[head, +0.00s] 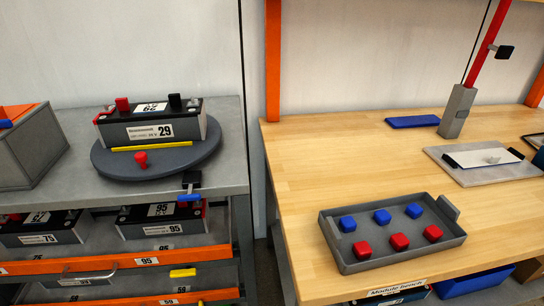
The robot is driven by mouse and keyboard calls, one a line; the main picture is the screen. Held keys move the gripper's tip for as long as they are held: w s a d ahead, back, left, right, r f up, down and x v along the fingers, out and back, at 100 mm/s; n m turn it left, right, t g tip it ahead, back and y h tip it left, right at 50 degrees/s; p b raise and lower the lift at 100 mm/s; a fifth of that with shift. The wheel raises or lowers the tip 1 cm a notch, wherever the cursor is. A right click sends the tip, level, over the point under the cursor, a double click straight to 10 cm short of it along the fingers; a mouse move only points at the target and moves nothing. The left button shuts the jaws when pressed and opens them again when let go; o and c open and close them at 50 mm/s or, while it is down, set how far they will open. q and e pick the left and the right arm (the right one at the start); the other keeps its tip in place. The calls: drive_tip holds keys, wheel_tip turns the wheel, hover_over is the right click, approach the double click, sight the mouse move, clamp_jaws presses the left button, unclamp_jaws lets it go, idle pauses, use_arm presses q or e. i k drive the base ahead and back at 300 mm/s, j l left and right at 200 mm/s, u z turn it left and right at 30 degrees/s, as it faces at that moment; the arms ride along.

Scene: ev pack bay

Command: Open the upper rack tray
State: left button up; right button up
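The upper rack tray (60,265) is below the grey rack top at the lower left of the head view. It has an orange front bar with a "95" label. Dark battery modules marked 75 (38,230) and 95 (160,222) sit behind the bar. A thin grey handle (88,281) hangs at the bar. A blue and black latch-like part (190,196) is at the rack top's front right corner. A lower orange bar (200,296) shows at the bottom edge. How far the upper tray is out, I cannot tell. Neither gripper is in view.
A module marked 29 (150,125) sits on a round dark turntable (110,165) on the rack top. A grey bin (35,150) is at left. The wooden bench (290,170) at right holds a grey tray (350,267) with red and blue blocks. A narrow gap separates bench and rack.

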sight(104, 248)
drive_tip(key=u, duration=1.8)
